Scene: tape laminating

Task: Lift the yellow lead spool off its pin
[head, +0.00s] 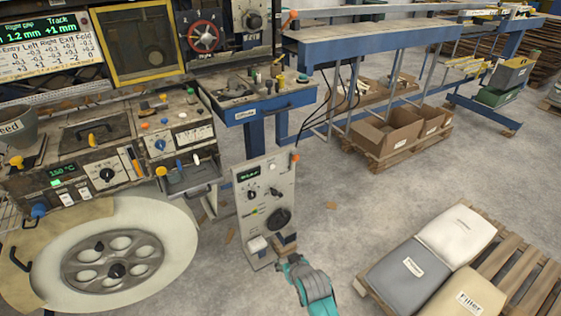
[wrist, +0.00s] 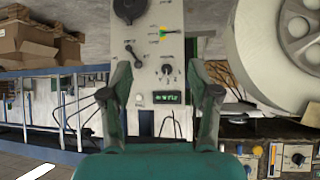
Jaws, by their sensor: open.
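My gripper (head: 292,262) is low at the bottom centre, well to the right of that piece, by the foot of the grey control stand (head: 266,205). In the wrist view my gripper (wrist: 162,98) is open, with nothing between its fingers. The control stand (wrist: 148,70) shows upside down beyond them.
A large white roll (head: 160,240) fills the lower left. A blue tool table (head: 270,112) with small items stands behind the control stand. A pallet (head: 520,275) with sacks stands at the lower right. Cardboard boxes (head: 388,132) lie behind.

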